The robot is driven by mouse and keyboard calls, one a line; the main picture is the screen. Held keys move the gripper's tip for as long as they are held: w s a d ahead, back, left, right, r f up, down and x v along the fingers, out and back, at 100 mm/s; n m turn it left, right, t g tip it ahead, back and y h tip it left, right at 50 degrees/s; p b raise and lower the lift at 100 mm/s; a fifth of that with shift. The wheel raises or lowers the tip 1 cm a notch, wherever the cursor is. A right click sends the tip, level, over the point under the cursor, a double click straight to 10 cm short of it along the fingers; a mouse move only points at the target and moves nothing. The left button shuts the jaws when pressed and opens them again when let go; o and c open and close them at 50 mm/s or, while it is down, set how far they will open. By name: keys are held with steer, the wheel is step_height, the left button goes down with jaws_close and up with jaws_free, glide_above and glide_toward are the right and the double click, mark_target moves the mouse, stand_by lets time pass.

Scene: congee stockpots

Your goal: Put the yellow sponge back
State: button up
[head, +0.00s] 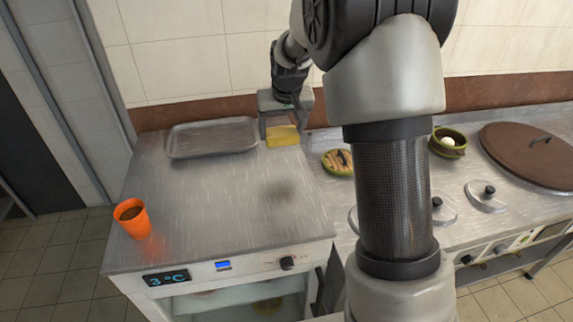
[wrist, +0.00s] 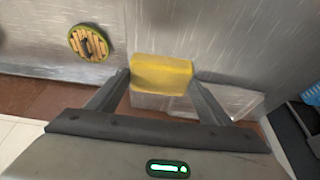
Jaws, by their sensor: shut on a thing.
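The yellow sponge (head: 283,136) is a small block near the back right corner of the metal counter. My gripper (head: 283,118) is over it, with a finger on each side. In the wrist view the sponge (wrist: 161,74) sits between the two fingertips of my gripper (wrist: 160,80), and my gripper is shut on it. I cannot tell whether the sponge touches the counter (head: 215,215). A dark shadow lies on the counter in front of it.
A grey tray (head: 212,138) lies left of the sponge. An orange cup (head: 132,218) stands at the counter's left front. A round green-rimmed dish (head: 338,162) is to the right, with a green pot (head: 448,142), lids (head: 486,195) and a large brown lid (head: 530,155) beyond my arm. Mid-counter is clear.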

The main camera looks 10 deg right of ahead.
step_height(320, 180, down, 10)
steer(key=shift+d+r+b, duration=0.1)
steer(key=shift+b, duration=0.4)
steer(key=shift+f, duration=0.25)
steer(key=o, duration=1)
